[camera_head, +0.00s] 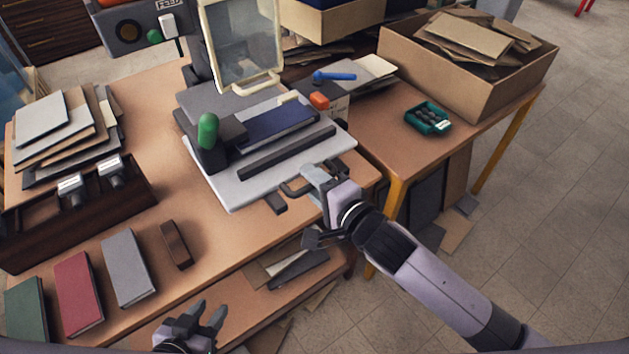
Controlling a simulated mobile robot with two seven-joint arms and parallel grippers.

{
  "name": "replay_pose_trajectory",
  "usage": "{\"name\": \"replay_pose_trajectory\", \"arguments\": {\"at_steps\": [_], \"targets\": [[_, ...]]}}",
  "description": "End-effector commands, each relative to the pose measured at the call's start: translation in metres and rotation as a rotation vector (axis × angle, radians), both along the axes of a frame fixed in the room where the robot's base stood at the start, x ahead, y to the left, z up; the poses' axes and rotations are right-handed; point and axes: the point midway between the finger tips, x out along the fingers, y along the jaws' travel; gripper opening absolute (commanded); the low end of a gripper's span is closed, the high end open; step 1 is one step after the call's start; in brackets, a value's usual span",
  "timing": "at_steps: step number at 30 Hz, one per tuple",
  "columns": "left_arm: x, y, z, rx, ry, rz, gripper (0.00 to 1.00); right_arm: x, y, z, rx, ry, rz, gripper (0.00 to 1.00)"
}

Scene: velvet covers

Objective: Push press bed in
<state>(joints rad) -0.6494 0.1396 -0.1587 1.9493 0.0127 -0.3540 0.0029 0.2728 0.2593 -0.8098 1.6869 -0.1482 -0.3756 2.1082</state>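The press bed (238,194) is a pale grey plate on the table, sticking out toward me from under the press. A dark blue cover (278,124) lies on it behind a dark bar (287,153). A dark handle (293,188) is at its front edge. The press has a raised, cream-framed clear guard (243,45) and a green-knobbed lever (208,130). My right gripper (312,177) is at the handle on the bed's front right; whether its fingers close on it I cannot tell. My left gripper (207,314) is open and empty, low at the front.
Red, grey and green books and a brown block (176,245) lie at the front left. A dark tool rack (75,205) stands behind them. A cardboard box (468,60) and a teal tray (427,118) are on the right table. Bare tabletop lies left of the bed.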

Motion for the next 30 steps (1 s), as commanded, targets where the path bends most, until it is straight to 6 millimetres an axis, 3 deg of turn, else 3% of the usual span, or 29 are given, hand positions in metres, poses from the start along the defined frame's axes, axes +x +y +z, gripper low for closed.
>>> {"name": "replay_pose_trajectory", "arguments": {"at_steps": [1, 3, 11, 30], "targets": [[0.000, 0.000, 0.000, 0.000, 0.000, 0.000, 0.38, 0.000, 0.000, 0.000, 0.000, 0.000, 0.000, 0.22], [0.000, 0.000, 0.000, 0.000, 0.000, 0.000, 0.38, 0.000, 0.000, 0.000, -0.001, 0.001, 0.000, 0.00], [0.000, 0.000, -0.002, 0.000, -0.001, 0.000, 0.38, 0.006, 0.003, -0.002, -0.002, 0.002, -0.002, 0.00], [0.000, 0.000, -0.050, -0.001, 0.000, 0.000, 0.38, 0.101, 0.070, -0.007, -0.004, 0.006, -0.006, 0.00]]}}
